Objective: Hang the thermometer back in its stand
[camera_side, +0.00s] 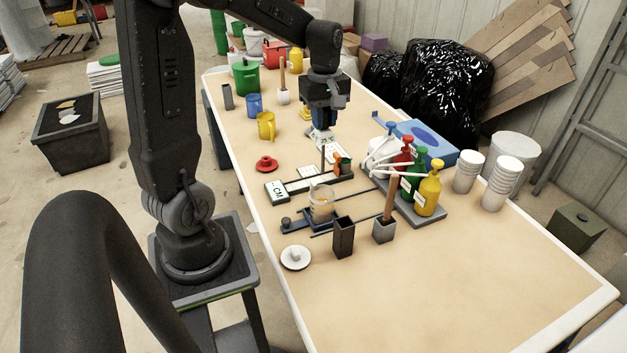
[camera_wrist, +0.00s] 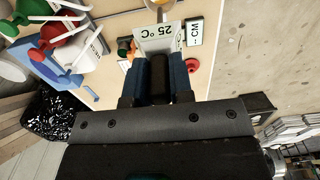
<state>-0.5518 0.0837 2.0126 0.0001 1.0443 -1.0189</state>
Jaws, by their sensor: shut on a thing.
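My gripper (camera_side: 323,121) is over the middle of the table, pointing down. In the wrist view its blue fingers (camera_wrist: 162,78) are shut on the black handle of the thermometer (camera_wrist: 158,40). A white face reading "25 °C" shows just beyond the fingertips. In the side view this pale face (camera_side: 321,136) shows below the fingers, clear of the beaker. A beaker of yellowish liquid (camera_side: 321,203) stands on a dark base.
A dark square cup (camera_side: 343,238) and a grey pot (camera_side: 384,230) are in front. The table's near right is clear.

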